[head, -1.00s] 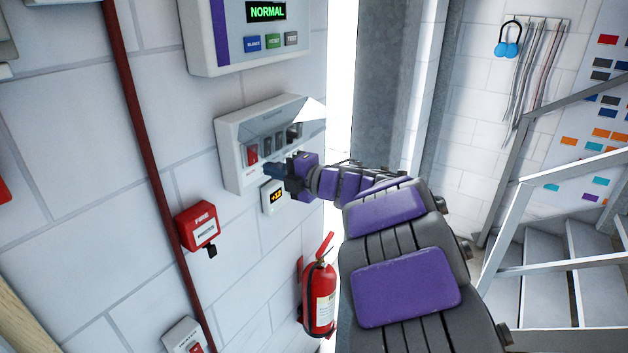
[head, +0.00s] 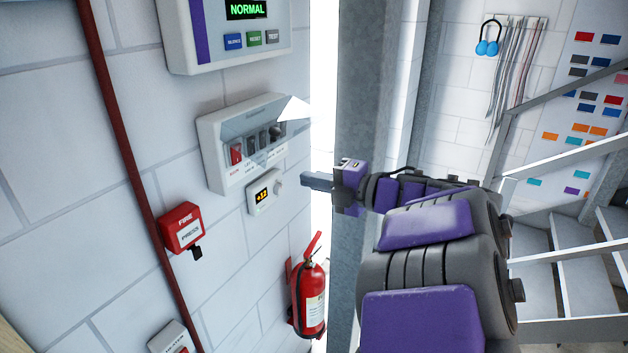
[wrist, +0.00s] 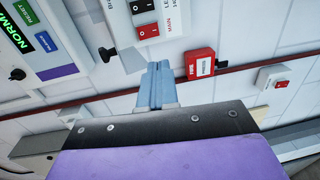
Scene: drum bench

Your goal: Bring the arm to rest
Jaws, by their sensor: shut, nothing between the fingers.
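My gripper (head: 318,181) is shut and empty, its fingers together and pointing left toward the white wall. In the head view it is in the air, just right of the switch box and thermostat, apart from both. In the wrist view the blue-grey shut fingers (wrist: 157,84) show with nothing between them. My purple and dark arm reaches up from the bottom right of the head view and bends left at the wrist.
A white switch box (head: 211,134) with a raised clear cover, a thermostat (head: 263,195), an alarm panel (head: 180,45), a red fire call point (head: 182,226) and an extinguisher (head: 313,300) are on or by the wall. A stair rail (head: 560,150) is at the right.

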